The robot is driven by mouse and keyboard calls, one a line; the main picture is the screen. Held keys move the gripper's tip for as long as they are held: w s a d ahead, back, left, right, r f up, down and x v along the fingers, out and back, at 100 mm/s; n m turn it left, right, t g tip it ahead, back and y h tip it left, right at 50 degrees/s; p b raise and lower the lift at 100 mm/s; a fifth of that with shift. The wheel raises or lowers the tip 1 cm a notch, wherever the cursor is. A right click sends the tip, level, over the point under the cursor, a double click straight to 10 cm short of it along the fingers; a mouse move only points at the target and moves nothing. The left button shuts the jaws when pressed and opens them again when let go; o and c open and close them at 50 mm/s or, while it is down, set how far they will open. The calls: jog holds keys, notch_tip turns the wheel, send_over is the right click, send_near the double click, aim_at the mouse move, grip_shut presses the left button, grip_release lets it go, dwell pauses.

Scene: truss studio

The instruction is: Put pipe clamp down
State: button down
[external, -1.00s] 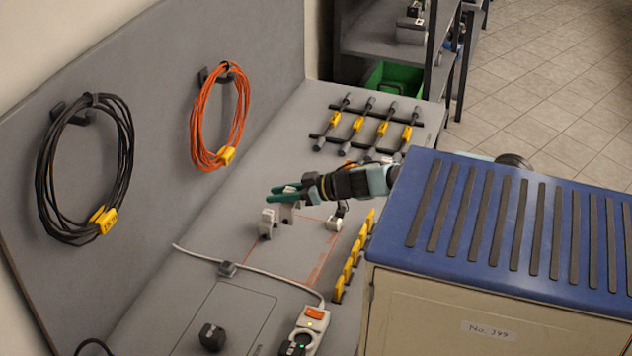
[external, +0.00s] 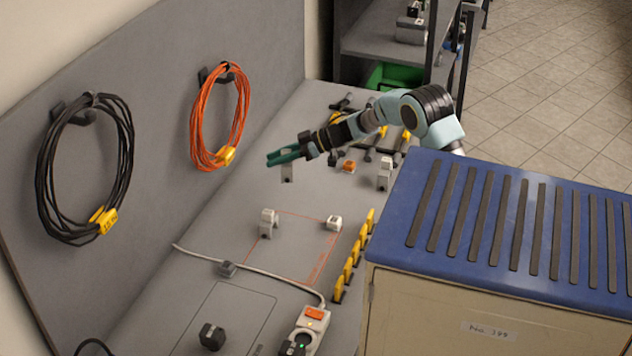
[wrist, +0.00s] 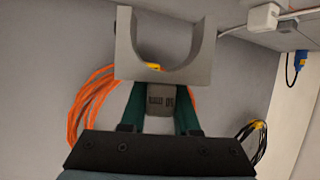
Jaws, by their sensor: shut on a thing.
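My gripper (external: 283,157) has green fingers and is shut on a grey pipe clamp (external: 287,173), held in the air above the bench. In the wrist view the clamp (wrist: 125,58) has a U-shaped cradle beyond the green fingers, with its narrow stem between them (wrist: 162,98). A similar grey clamp (external: 268,223) stands on the bench, at the left edge of a red outlined area (external: 300,240). Another pale clamp-like piece (external: 385,174) stands farther back, right of my arm.
A white block (external: 333,223) lies at the outline's right corner. Yellow pieces (external: 349,268) line the bench's right edge. A cable (external: 205,256) and power strip (external: 308,330) are in front. Orange (external: 219,118) and black (external: 85,170) cable coils hang on the panel. The outlined area's middle is clear.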

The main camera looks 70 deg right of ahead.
notch_tip(320, 180, down, 9)
jog(key=shift+f+p, duration=0.1)
jog(key=shift+p, duration=0.5)
jog(key=shift+f, duration=0.1)
jog(key=shift+f, duration=0.15)
jog(key=c, duration=0.6)
grip_release()
jog(key=shift+c, duration=0.2)
jog(key=shift+r, duration=0.25)
jog(key=b+v, duration=0.2)
jog(key=v, duration=1)
